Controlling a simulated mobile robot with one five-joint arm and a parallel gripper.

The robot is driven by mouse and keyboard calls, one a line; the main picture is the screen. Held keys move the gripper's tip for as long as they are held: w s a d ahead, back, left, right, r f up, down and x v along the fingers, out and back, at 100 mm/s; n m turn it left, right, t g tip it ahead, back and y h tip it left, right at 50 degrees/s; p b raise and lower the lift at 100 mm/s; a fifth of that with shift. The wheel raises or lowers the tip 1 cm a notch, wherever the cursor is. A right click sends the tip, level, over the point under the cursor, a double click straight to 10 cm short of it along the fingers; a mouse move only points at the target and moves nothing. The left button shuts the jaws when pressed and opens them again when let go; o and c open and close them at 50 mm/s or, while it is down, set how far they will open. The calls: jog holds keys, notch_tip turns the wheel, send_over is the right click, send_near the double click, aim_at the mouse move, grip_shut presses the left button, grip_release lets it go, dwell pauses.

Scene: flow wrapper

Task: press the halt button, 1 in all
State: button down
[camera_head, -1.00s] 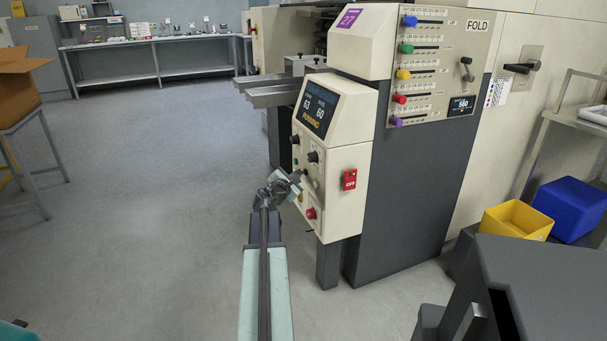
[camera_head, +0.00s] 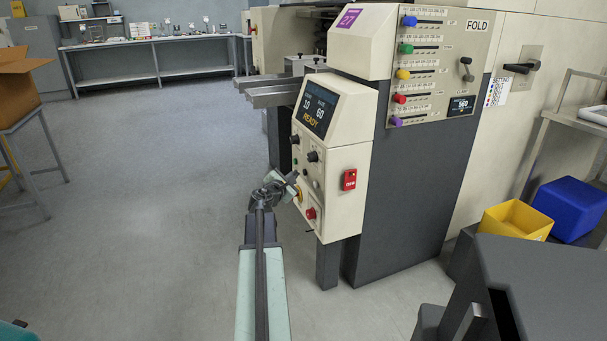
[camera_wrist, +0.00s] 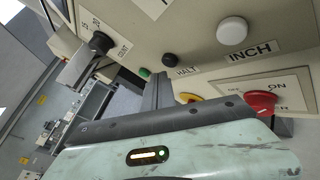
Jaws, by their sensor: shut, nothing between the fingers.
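In the wrist view the halt button (camera_wrist: 169,60) is a small black round button with a HALT label beside it on the cream panel. My gripper (camera_wrist: 157,76) is shut and empty, its tips just below the halt button in the picture; a gap shows between them, though depth is hard to judge. A green button (camera_wrist: 145,72) sits to the left, close to the tips, its label hidden. In the head view my gripper (camera_head: 286,181) is at the left edge of the control panel (camera_head: 343,208). The display (camera_head: 319,108) reads READY.
A white INCH button (camera_wrist: 232,30), a black knob (camera_wrist: 101,42) and a red rotary switch (camera_wrist: 262,103) surround the halt button. A red switch (camera_head: 349,180) is on the panel's side. Yellow (camera_head: 517,220) and blue (camera_head: 571,208) bins stand right.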

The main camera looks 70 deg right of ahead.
jog(key=w+a, duration=0.1)
jog(key=w, duration=0.1)
jog(key=w+a, duration=0.1)
jog(key=a, duration=0.1)
jog(key=shift+w, duration=0.4)
dwell(0.6)
